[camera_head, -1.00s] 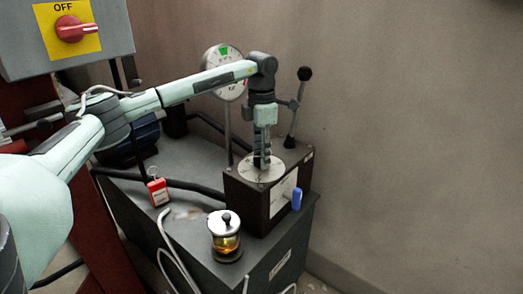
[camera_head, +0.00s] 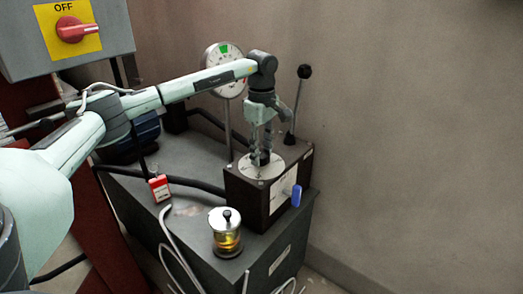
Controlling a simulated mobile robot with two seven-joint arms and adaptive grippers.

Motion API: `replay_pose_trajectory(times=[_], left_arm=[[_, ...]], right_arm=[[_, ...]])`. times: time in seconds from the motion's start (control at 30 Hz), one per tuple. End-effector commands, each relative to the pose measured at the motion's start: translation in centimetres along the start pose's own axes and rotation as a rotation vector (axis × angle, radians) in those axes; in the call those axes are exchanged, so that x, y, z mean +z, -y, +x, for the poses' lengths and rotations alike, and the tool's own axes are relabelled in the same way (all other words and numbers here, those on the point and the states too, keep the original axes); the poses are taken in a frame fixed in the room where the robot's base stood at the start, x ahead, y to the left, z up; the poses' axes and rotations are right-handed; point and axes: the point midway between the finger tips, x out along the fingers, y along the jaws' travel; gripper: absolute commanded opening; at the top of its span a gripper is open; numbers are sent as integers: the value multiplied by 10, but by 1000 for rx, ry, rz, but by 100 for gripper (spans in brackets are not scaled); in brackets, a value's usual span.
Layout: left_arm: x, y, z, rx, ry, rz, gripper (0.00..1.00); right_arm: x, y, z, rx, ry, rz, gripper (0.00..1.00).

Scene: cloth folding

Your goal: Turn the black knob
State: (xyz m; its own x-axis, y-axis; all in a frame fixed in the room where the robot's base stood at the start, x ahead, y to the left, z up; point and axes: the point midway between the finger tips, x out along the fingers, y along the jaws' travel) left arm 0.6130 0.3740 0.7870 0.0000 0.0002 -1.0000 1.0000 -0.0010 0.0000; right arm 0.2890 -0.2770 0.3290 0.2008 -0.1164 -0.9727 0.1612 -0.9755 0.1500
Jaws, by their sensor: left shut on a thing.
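A dark box (camera_head: 246,202) stands on the grey cabinet, with a round white dial plate (camera_head: 273,172) on its top. The black knob (camera_head: 262,158) sits at the middle of that plate and is mostly hidden by my fingers. My left gripper (camera_head: 260,160) points straight down from above, with its two fingers around the knob and shut on it. The knob's exact angle is too small to read. My right gripper is not in view.
A round gauge (camera_head: 222,58), a glass-and-metal cup (camera_head: 226,235) and a red tag (camera_head: 160,188) are nearby. The wall is close at the right.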

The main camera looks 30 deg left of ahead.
Motion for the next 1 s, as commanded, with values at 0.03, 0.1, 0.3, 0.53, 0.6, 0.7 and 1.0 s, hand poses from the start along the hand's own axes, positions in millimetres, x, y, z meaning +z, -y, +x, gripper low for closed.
replay_pose_trajectory(times=[0.03, 0.1, 0.3, 0.53, 0.6, 0.7, 1.0], left_arm=[[0, 0, 0, 1, 1, 43, 9], [0, 0, 0, 1, 1, 109, 9], [0, 0, 0, 1, 1, 299, 9], [0, 0, 0, 1, 1, 511, 9], [0, 0, 0, 1, 1, 570, 9], [0, 0, 0, 1, 1, 645, 9], [0, 0, 0, 1, 1, 805, 9]], right_arm=[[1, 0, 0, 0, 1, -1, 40], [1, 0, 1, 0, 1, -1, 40], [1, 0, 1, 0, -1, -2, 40], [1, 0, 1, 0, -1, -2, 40], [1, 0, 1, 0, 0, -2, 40], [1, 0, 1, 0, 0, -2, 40], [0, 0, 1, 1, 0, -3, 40]])
